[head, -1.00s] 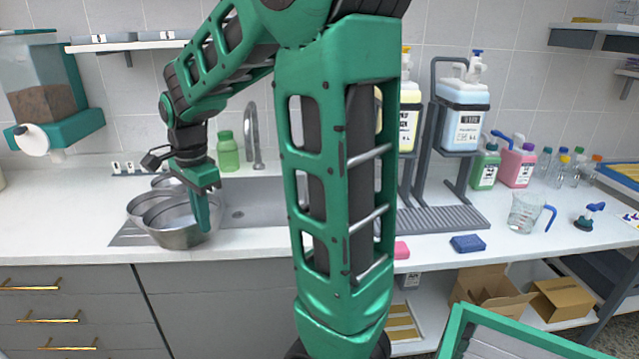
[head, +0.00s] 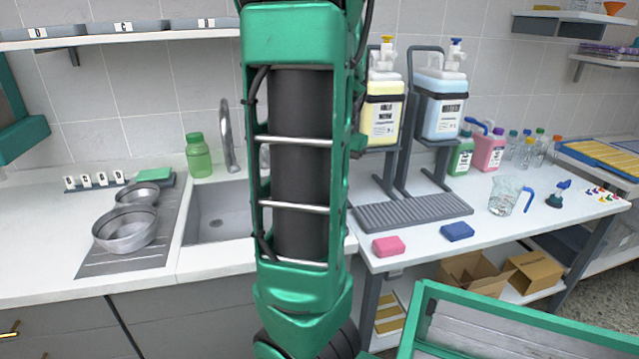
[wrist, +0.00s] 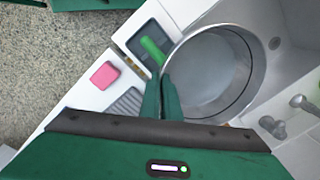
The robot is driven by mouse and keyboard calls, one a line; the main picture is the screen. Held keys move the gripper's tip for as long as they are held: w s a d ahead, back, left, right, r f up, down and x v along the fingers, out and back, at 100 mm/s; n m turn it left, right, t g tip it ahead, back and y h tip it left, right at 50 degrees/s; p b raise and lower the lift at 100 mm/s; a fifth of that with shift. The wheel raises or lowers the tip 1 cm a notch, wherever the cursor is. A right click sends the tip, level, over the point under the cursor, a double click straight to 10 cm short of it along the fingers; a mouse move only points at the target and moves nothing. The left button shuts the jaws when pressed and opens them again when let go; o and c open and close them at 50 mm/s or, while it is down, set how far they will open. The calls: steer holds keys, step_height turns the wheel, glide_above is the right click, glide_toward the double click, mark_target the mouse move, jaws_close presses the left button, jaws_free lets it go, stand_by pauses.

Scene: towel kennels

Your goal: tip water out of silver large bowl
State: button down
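The silver large bowl (wrist: 212,75) is in the wrist view, round and grey inside, over or beside the sink (wrist: 287,68). Its near-left rim meets the fingertips of my gripper (wrist: 162,82). The two green fingers are close together and look shut on that rim. I cannot tell whether water is in the bowl, or its exact tilt. In the head view my arm hides the gripper and this bowl. The sink (head: 205,228) shows there left of my arm.
Two other metal bowls, one nearer (head: 125,240) and one behind (head: 137,194), sit on the drainboard (head: 165,235). A tap (head: 226,135) and green bottle (head: 198,157) stand behind the sink. Pink (head: 388,246) and blue (head: 457,231) sponges lie right of my arm.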

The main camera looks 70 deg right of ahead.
steer(key=shift+w+a+r, duration=0.15)
steer(key=shift+w+a, duration=0.05)
steer(key=shift+w, duration=0.15)
steer(key=shift+w+a+r+g+h, duration=0.4)
steer(key=shift+g+h, duration=0.2)
steer(key=shift+g, duration=0.2)
steer(key=w+a+r+g+h, duration=0.6)
steer(key=w+a+g+h, duration=0.4)
steer(key=w+g, duration=0.1)
steer(key=shift+w+n+g, duration=0.4)
stand_by(0.4)
steer(key=shift+s+d, duration=0.1)
stand_by(1.9)
steer(key=s+d+f+t+y, duration=0.2)
steer(key=s+d+t+y, duration=0.2)
steer(key=s+d+t, duration=0.1)
steer(key=shift+s+d+y, duration=0.4)
steer(key=shift+s+d, duration=0.1)
steer(key=shift+s, duration=0.55)
